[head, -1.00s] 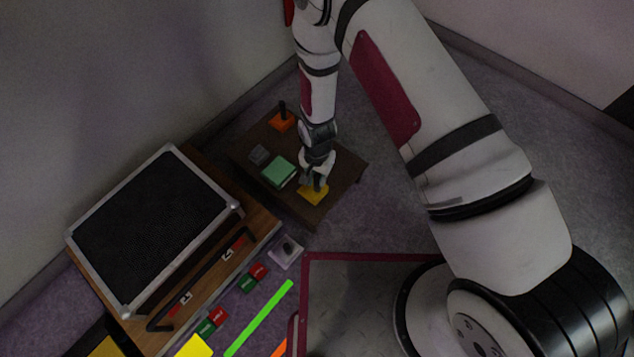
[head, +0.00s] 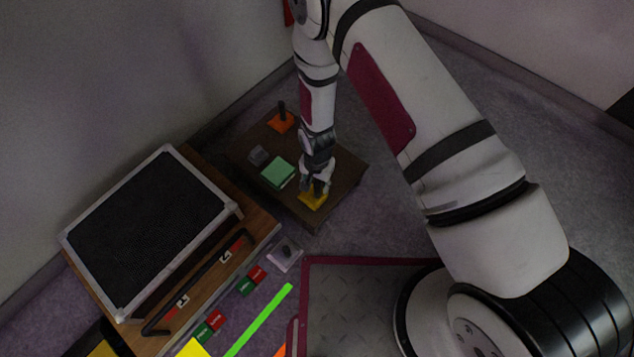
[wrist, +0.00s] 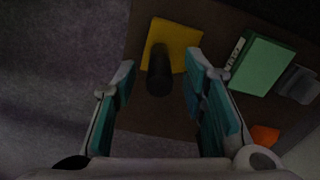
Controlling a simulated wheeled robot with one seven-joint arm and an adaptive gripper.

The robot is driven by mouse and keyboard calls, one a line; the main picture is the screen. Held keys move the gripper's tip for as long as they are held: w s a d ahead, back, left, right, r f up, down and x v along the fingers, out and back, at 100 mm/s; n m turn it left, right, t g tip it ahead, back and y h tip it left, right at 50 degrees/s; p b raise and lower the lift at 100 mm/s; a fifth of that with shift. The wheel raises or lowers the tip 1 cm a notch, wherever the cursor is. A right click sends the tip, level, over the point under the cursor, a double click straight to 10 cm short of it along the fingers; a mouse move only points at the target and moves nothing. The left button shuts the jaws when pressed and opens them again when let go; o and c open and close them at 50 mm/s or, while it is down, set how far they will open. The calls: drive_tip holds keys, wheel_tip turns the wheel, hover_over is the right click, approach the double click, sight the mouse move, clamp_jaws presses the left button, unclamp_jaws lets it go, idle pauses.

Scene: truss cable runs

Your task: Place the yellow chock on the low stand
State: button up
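The yellow chock (head: 313,200) is a flat yellow block with a black upright handle. It rests near the front edge of a low dark brown table (head: 342,180); I cannot tell whether this table is the low stand. My gripper (head: 315,189) is right above the chock, pointing down. In the wrist view the yellow chock (wrist: 177,36) lies just beyond the fingertips. Its black handle (wrist: 160,77) stands between the fingers of my gripper (wrist: 161,75). The fingers are apart, with a gap showing on both sides of the handle.
A green box (head: 278,172), a small grey block (head: 259,155) and an orange block with a black post (head: 280,122) share the dark table. Left of it, a wooden-topped bench (head: 262,226) carries a black panel with a silver frame (head: 150,228). Walls stand behind.

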wheel_tip(320, 180, up, 12)
drive_tip(key=p, duration=0.5)
drive_tip(key=shift+r, duration=0.15)
drive_tip(key=w+d+r+n, duration=0.1)
drive_tip(key=d+r, duration=0.1)
drive_tip(key=r, duration=0.6)
drive_tip(key=w+d+r, duration=0.1)
drive_tip(key=d+r, duration=0.1)
drive_tip(key=r, duration=0.6)
drive_tip(key=s+d+r+n, duration=0.1)
drive_tip(key=s+d+r, duration=0.25)
drive_tip(key=r, duration=0.55)
drive_tip(key=s+d+r, duration=0.2)
drive_tip(key=d+r, duration=0.2)
drive_tip(key=r, duration=0.4)
drive_tip(key=s+d+r, duration=0.3)
drive_tip(key=s+r, duration=0.1)
drive_tip(key=s, duration=0.4)
drive_tip(key=s+d+r+n, duration=0.1)
drive_tip(key=s+r, duration=0.3)
drive_tip(key=s, duration=0.4)
drive_tip(key=s+d+r+n, duration=0.1)
drive_tip(key=s+d+r, duration=0.3)
drive_tip(key=s, duration=0.4)
drive_tip(key=shift+d+r, duration=0.3)
drive_tip(key=shift+r, duration=0.05)
